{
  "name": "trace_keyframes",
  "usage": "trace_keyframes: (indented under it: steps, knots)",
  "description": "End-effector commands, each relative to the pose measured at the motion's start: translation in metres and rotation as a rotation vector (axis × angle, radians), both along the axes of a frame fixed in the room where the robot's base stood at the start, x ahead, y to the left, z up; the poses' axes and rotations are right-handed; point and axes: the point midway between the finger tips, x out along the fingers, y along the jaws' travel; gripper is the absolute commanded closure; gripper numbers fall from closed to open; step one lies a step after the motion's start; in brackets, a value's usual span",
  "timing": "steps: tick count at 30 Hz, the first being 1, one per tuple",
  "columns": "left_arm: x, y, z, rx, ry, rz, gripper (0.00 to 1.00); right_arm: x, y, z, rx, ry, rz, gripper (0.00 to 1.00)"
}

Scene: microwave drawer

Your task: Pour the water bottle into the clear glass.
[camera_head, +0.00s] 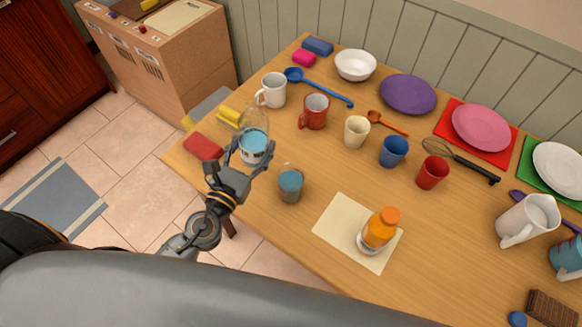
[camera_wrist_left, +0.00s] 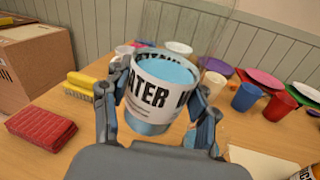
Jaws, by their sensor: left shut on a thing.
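My left gripper (camera_head: 250,152) is shut on the water bottle (camera_head: 254,134), a clear vessel with blue liquid and a white label. It is held roughly upright near the table's front left. In the left wrist view the bottle (camera_wrist_left: 160,95) sits between the two fingers, and part of its "WATER" lettering shows. The clear glass (camera_head: 291,184) stands upright on the table, just right of and nearer than the bottle, apart from it. Blue liquid shows inside the glass. In the left wrist view the glass is mostly hidden behind the right finger. My right gripper is out of view.
An orange-capped bottle (camera_head: 379,230) stands on a cream mat (camera_head: 334,239) to the right. A red sponge-like block (camera_head: 203,146) and yellow brush (camera_head: 229,116) lie left. Mugs, including a white one (camera_head: 271,90) and red one (camera_head: 314,111), stand behind. The table between glass and mat is clear.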

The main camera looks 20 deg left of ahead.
Motion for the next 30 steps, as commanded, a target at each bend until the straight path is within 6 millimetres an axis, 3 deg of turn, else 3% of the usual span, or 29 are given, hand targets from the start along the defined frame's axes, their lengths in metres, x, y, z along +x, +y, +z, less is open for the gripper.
trace_keyframes:
  steps: [7,18,30]
  knots:
    - [0.0,0.001,0.003,0.007,-0.002,0.001,0.93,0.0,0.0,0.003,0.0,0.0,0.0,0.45]
    - [0.0,0.001,0.039,0.009,-0.002,0.001,0.93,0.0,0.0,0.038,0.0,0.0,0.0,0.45]
    - [0.0,0.001,0.038,0.01,-0.002,0.001,0.93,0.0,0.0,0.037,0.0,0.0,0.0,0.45]
